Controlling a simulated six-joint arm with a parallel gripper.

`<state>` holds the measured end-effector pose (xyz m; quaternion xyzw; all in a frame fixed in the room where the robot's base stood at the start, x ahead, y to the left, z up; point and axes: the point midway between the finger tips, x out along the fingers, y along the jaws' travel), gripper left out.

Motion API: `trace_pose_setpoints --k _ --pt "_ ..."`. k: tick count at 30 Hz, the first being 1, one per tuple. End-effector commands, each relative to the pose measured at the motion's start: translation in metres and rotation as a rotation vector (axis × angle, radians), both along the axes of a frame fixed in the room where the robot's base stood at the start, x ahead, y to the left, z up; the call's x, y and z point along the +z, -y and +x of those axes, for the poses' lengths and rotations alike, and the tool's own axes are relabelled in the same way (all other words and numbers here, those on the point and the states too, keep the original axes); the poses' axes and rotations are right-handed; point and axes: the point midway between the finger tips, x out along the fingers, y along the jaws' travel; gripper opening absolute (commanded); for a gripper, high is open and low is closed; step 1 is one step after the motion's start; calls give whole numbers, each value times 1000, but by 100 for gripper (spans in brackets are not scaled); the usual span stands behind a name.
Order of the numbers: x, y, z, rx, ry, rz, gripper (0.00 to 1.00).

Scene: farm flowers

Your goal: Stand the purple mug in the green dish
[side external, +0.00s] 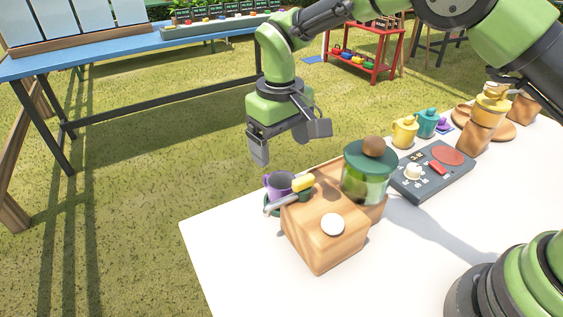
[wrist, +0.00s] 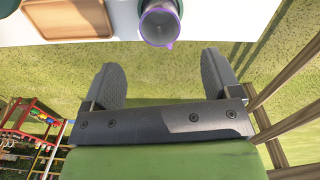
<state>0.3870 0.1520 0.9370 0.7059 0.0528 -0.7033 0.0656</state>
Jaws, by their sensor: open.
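The purple mug (side external: 279,184) stands upright at the far left edge of the white table, partly hidden by a wooden box and a yellow-handled tool. The green dish (side external: 271,207) shows under and around the mug's base; the mug appears to stand in it. In the wrist view the mug (wrist: 159,27) is at the top centre, with the dark green dish (wrist: 181,8) partly showing behind it, cut off by the frame. My gripper (side external: 290,142) is open and empty, above and apart from the mug. Its two fingers also show in the wrist view (wrist: 160,78).
A wooden box (side external: 322,239) with a white knob and a green-lidded jar (side external: 366,178) stand close beside the mug. A grey control panel (side external: 432,172), yellow mug (side external: 404,132) and teal mug (side external: 427,123) are farther right. The table's near left is clear.

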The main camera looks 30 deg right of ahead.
Motion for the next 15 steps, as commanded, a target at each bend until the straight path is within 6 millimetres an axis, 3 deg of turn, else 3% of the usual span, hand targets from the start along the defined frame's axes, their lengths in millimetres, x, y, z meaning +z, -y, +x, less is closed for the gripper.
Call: trace_pose_setpoints --k 11,15 --pt "15 2 -1 -4 4 4 83" --pt "48 14 -6 -42 44 37 83"
